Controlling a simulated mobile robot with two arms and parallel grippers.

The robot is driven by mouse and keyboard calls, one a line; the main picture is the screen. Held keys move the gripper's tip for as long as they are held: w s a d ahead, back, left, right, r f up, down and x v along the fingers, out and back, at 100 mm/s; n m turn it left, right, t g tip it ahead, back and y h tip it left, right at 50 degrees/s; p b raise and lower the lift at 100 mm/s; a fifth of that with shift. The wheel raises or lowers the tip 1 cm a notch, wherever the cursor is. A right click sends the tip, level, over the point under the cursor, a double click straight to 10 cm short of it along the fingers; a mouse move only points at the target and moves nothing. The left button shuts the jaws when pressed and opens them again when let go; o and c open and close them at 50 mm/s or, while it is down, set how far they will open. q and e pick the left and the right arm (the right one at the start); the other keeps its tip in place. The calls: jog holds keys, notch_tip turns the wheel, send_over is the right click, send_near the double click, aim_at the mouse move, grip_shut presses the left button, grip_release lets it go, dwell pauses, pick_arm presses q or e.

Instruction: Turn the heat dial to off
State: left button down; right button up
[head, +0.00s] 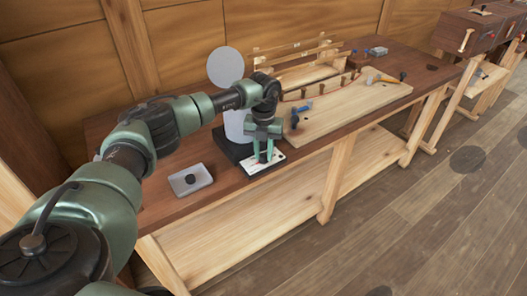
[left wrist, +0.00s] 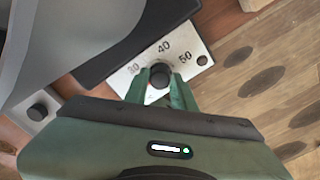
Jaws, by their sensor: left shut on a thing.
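The heat dial (left wrist: 160,72) is a round black knob on a pale metal plate (left wrist: 126,78) marked 30, 40 and 50. In the head view the plate (head: 276,162) is at the front of a black base, and my gripper hides most of the knob. My left gripper (head: 265,158) points down over the plate. In the left wrist view its green fingers (left wrist: 162,85) are on either side of the knob, shut on it. The dial's pointer and any off mark are hidden. My right gripper is not in view.
A white cylinder (head: 236,126) with a round grey disc (head: 225,66) above it stands behind the dial. A grey box (head: 181,187) with a black top piece is to the left. A wooden board (head: 345,105) with tools is to the right on the brown bench.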

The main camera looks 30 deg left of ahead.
aim_at(264, 155)
pick_arm(q)
jog(key=shift+w+r, duration=0.15)
jog(key=c, duration=1.2)
grip_release()
jog(key=shift+o, duration=0.2)
notch_tip(264, 155, up, 8)
jog(key=shift+f+b, duration=0.15)
jog(key=shift+b, duration=0.7)
